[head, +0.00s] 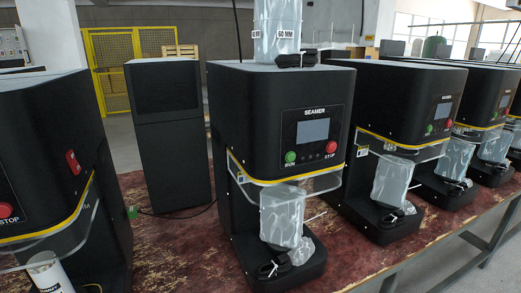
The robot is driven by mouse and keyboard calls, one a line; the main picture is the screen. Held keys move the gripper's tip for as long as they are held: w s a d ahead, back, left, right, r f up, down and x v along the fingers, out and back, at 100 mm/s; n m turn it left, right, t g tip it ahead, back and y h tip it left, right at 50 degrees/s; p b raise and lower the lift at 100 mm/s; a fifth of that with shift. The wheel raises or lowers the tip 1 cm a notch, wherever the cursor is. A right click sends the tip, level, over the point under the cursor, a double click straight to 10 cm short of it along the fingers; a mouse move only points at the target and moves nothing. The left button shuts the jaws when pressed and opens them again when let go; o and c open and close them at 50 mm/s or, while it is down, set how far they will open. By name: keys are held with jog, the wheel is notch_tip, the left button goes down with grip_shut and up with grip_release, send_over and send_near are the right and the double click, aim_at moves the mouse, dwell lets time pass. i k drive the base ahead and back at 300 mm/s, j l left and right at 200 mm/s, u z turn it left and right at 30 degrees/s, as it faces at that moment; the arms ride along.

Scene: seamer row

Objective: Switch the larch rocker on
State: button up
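A red rocker switch (72,162) sits on the right side wall of the black seamer (40,130) at the left edge. No name is readable beside it, so I cannot tell whether it is the larch rocker. Whether it is on or off is too small to tell. The middle seamer (280,88) has a screen, a green RUN button (290,157) and a red STOP button (331,147). No rocker shows on its visible faces. My gripper is not in view.
More black seamers (410,95) continue to the right on the worn red bench (165,245). A tall black cabinet (168,135) stands between the left and middle seamers, with a cable at its foot. Bare bench lies in front of it. A yellow fence (108,75) stands behind.

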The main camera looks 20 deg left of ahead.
aim_at(75, 166)
jog(key=i+l+u, duration=0.25)
jog(key=u, duration=0.25)
jog(key=i+l+u, duration=0.2)
jog(key=l+u, duration=0.25)
jog(key=i+l+u, duration=0.1)
jog(key=l+u, duration=0.2)
jog(key=u, duration=0.2)
jog(key=l+u, duration=0.95)
jog(key=l, duration=0.45)
